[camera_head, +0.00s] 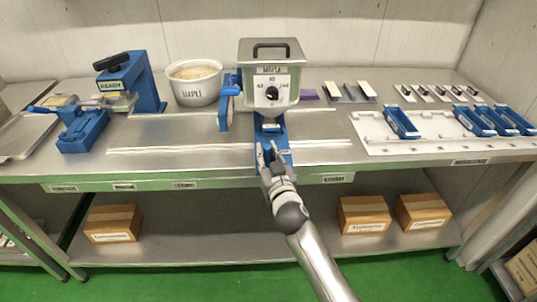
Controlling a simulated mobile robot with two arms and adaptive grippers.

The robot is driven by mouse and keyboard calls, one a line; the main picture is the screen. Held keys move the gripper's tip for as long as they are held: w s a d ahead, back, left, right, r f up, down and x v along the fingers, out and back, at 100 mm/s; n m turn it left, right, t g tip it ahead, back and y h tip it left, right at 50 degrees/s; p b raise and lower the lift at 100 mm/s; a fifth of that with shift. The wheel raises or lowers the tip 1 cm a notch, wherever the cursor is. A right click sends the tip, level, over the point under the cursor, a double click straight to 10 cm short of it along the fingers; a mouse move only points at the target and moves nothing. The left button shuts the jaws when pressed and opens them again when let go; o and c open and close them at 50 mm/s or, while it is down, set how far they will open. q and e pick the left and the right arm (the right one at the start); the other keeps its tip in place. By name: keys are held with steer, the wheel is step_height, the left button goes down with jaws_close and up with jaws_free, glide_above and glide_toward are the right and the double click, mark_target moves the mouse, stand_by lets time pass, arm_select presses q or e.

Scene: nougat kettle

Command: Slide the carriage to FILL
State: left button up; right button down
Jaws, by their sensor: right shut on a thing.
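The blue carriage (284,158) sits on the steel bench below the spout of the kettle (271,62), between two pale rails (180,149). My right gripper (268,152) reaches in from the front and is shut on the carriage's front part. The gripper hides some of that part, so the exact grip is unclear. The kettle is a grey box with a lidded top, a black dial and a blue lever (229,100) on its left. The place marked FILL cannot be read for certain. My left gripper is not in view.
A blue press (128,85) labelled READY stands at left, beside a white bowl (193,84) and a metal tray (25,135). A white board (390,140) with several blue trays lies at right. The bench between the rails is clear left of the carriage. Boxes sit below.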

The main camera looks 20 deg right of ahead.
steer(key=c, duration=1.3)
jaws_free()
steer(key=shift+o, duration=0.2)
steer(key=shift+s, duration=0.15)
steer(key=s, duration=1.1)
steer(key=shift+s+a, duration=0.2)
steer(key=shift+s, duration=0.2)
steer(key=s+a+f+n+g, duration=0.1)
steer(key=s+f+g, duration=0.2)
steer(key=f, duration=0.9)
steer(key=s+f+g+y, duration=0.15)
steer(key=s+f, duration=0.25)
steer(key=f, duration=0.7)
steer(key=s+a+f+n+g, duration=0.1)
steer(key=s+f+g, duration=0.25)
steer(key=f, duration=0.85)
steer(key=s+d+f+g, duration=0.3)
steer(key=s+f+g, duration=0.1)
steer(key=s+f, duration=0.95)
steer(key=s+d+f+g, duration=0.2)
steer(key=s+f, duration=0.2)
steer(key=s, duration=0.6)
steer(key=s+d+f+g, duration=0.2)
steer(key=s+f, duration=0.3)
steer(key=s, duration=0.6)
steer(key=shift+s+d+n+g+h, duration=0.25)
steer(key=shift+d+n+g+h, duration=0.15)
steer(key=shift+g+h, duration=0.1)
